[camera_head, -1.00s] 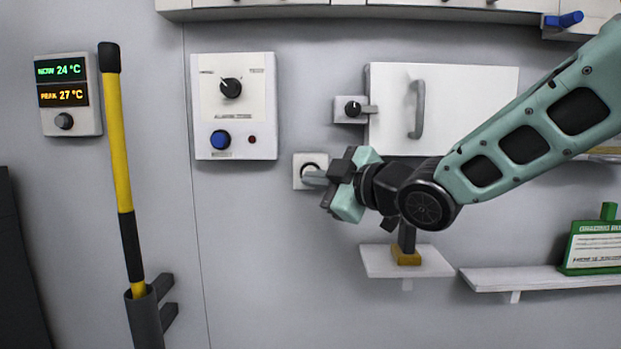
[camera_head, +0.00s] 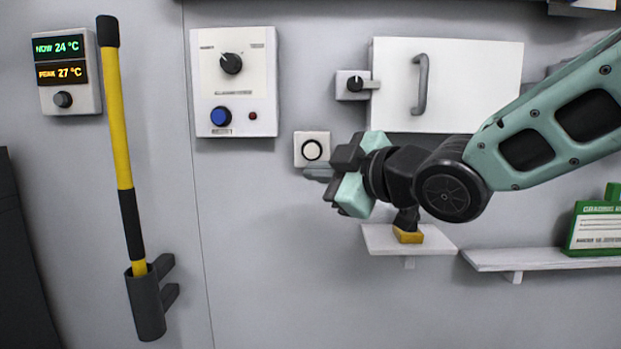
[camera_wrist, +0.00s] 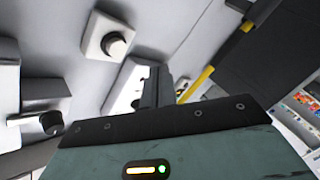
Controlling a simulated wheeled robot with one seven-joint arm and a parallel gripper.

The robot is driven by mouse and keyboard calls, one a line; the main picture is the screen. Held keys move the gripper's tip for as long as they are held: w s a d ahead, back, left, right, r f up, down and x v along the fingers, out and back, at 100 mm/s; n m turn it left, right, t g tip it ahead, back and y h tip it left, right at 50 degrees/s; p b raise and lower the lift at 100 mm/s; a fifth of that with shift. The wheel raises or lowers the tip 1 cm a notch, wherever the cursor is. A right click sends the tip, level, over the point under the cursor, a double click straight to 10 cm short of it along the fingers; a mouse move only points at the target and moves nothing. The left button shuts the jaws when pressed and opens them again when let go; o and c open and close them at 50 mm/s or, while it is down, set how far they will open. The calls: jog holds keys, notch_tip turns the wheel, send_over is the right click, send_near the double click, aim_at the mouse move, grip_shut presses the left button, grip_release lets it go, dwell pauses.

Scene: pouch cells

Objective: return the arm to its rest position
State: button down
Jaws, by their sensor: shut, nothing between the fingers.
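My gripper (camera_head: 318,174) is shut and empty in the head view, its fingertips pointing left, just below a small square wall plate with a round knob (camera_head: 312,149). My teal arm reaches in from the right edge. In the wrist view, the dark fingers of my gripper (camera_wrist: 155,85) are together, and the round knob (camera_wrist: 113,45) shows to their upper left. I cannot tell whether the fingertips touch the wall plate.
A white cabinet door with a grey handle (camera_head: 421,84) and a latch (camera_head: 355,84) are above my wrist. A small shelf (camera_head: 375,240) with a yellow-based tool (camera_head: 408,236) is below. A control panel (camera_head: 258,75) and a yellow pole (camera_head: 117,140) stand left.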

jog(key=s+d+f+m+g+h+b, duration=0.1)
jog(key=s+d+f+m+g+h, duration=0.2)
jog(key=s+f, duration=0.45)
jog(key=s+d+f+m+g+h+b, duration=0.1)
jog(key=s+d+f+m+g+h, duration=0.2)
jog(key=f, duration=0.8)
jog(key=s+d+f+m+g+h, duration=0.2)
jog(key=s+d+f+g, duration=0.1)
jog(key=s, duration=0.5)
jog(key=s+d+f+m+g+h, duration=0.2)
jog(key=s+f, duration=0.3)
jog(key=s, duration=0.3)
jog(key=shift+s+d+g, duration=0.4)
jog(key=shift+d+g, duration=0.2)
jog(key=shift+d, duration=0.1)
jog(key=shift+f, duration=0.1)
